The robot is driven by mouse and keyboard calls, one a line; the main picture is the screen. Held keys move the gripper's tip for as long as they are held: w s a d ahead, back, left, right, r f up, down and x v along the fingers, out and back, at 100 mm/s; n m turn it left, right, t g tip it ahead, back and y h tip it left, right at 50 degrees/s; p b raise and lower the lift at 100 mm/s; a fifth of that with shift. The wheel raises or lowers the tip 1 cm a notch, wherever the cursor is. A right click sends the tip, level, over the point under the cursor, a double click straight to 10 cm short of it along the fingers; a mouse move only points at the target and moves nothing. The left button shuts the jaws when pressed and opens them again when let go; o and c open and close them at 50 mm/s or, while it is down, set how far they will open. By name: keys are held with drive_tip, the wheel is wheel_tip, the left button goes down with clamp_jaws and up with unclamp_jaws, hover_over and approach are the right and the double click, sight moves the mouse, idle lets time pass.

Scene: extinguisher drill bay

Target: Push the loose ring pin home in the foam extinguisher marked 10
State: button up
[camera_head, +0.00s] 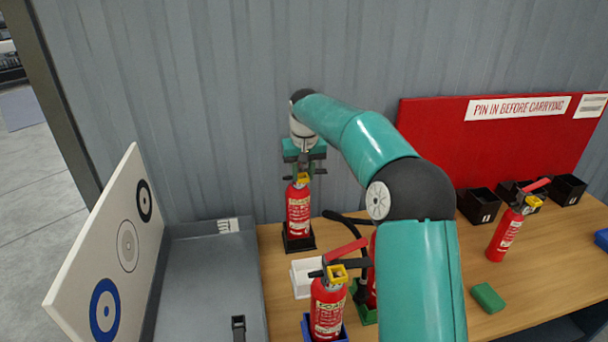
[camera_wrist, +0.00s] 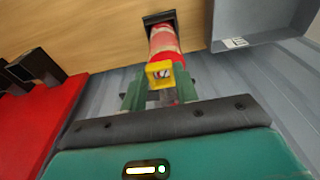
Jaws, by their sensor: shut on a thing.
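A red extinguisher (camera_head: 299,210) stands upright in a black base (camera_head: 300,243) at the back of the bench. My gripper (camera_head: 304,168) is above it, pointing down, its fingers around its head. In the wrist view the fingers of my gripper (camera_wrist: 160,90) stand either side of the head, behind the yellow piece (camera_wrist: 159,73) on the extinguisher (camera_wrist: 165,42). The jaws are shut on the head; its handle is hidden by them. I cannot make out a ring pin or a number 10.
A red extinguisher (camera_head: 327,310) stands in a blue base in front; another (camera_head: 372,290) is partly behind my arm in a green base. A white box (camera_head: 304,280), green block (camera_head: 488,297) and grey tray (camera_head: 205,290) are nearby.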

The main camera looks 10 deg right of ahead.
drive_tip(key=shift+w, duration=0.9)
idle(1.0)
drive_tip(key=o, duration=1.2)
drive_tip(key=shift+f, duration=0.1)
drive_tip(key=shift+c, duration=0.2)
